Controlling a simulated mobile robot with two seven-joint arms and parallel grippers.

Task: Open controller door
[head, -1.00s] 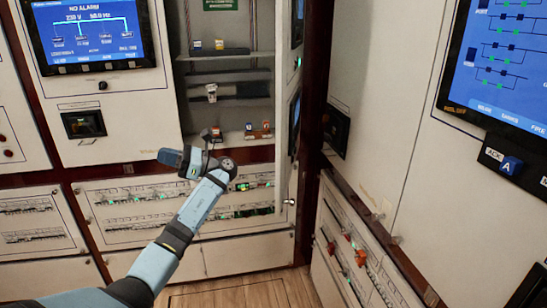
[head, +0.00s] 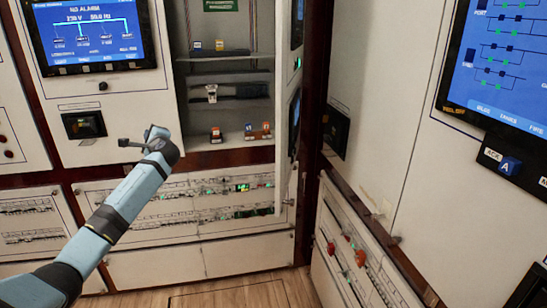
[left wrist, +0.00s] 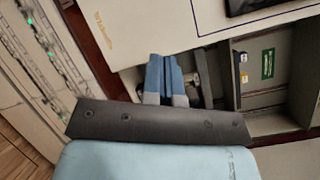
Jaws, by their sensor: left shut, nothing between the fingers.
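The open cabinet (head: 228,120) with shelves is in the middle of the head view. A pale door (head: 284,150) shows nearly edge-on at its right side, swung out from the opening, with its lower end in front of the breaker rows. My left gripper (head: 157,132) is left of the opening, in front of the white panel, apart from the door. In the left wrist view its blue fingers (left wrist: 166,68) are together with nothing between them. The cabinet inside (left wrist: 268,80) shows beyond them. My right gripper is in neither view.
An alarm screen (head: 92,35) and a black handle (head: 84,125) are on the panel left of the cabinet. Breaker rows (head: 215,200) run below. A side console (head: 365,250) with red knobs and a large screen (head: 500,60) are at right. Small items stand on the shelves.

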